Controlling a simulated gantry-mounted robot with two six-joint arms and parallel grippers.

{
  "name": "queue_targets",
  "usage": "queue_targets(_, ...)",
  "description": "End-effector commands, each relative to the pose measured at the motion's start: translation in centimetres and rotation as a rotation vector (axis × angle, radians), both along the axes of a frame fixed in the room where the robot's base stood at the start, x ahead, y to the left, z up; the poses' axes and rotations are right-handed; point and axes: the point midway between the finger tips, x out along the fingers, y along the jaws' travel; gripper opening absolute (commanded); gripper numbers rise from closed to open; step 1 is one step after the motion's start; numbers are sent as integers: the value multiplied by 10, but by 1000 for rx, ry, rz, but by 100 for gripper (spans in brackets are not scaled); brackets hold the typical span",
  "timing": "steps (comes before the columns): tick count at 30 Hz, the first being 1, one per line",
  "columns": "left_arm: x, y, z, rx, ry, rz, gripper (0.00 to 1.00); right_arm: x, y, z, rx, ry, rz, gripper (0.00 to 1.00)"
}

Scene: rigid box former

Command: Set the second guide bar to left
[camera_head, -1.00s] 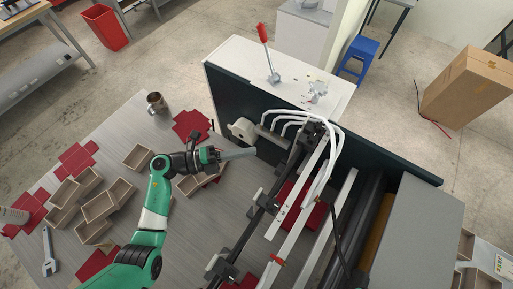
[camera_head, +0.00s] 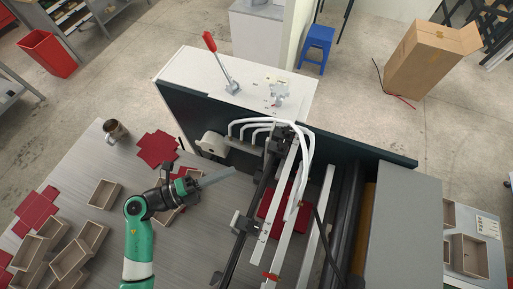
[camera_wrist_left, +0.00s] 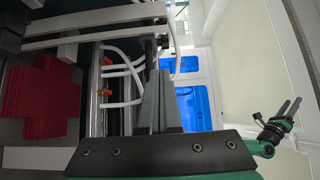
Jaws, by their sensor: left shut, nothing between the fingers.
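Pale guide bars run lengthwise over the box former; one guide bar (camera_head: 281,200) lies left and another guide bar (camera_head: 319,222) lies right of it. I cannot tell which counts as second. A dark rod with clamp blocks (camera_head: 241,223) runs left of them. My left gripper (camera_head: 232,172) is shut and empty, left of the rod and apart from the bars. Its fingers (camera_wrist_left: 160,108) fill the middle of the left wrist view, with pale bars (camera_wrist_left: 95,28) beyond. A green arm at the right edge, apparently mine, ends in a small dark gripper (camera_wrist_left: 289,107); its jaw state is unclear.
Red card (camera_head: 277,203) lies inside the machine. White curved tubes (camera_head: 305,150) arch over its far end. A red-handled lever (camera_head: 219,62) stands on the white top. Wooden trays (camera_head: 104,194), red blanks (camera_head: 157,148) and a mug (camera_head: 115,130) lie on the table at left.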

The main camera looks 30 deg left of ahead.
Motion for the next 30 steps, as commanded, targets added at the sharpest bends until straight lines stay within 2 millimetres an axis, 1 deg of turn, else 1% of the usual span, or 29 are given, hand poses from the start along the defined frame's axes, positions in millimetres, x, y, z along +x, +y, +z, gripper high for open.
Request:
queue_targets(3,20,-18,2,1,0,-8,0,0,0,5,0,0,0,51)
queue_targets(10,60,-47,1,1,0,-7,0,0,0,9,0,0,0,51)
queue_targets(12,74,-42,1,2,-2,0,0,0,0,8,0,0,0,51)
queue_targets(15,87,-40,0,1,-1,0,0,0,0,8,0,0,0,51)
queue_targets(20,97,-38,0,1,1,0,0,0,0,7,0,0,0,51)
queue_targets(30,99,-40,0,1,-1,-3,0,0,0,7,0,0,0,51)
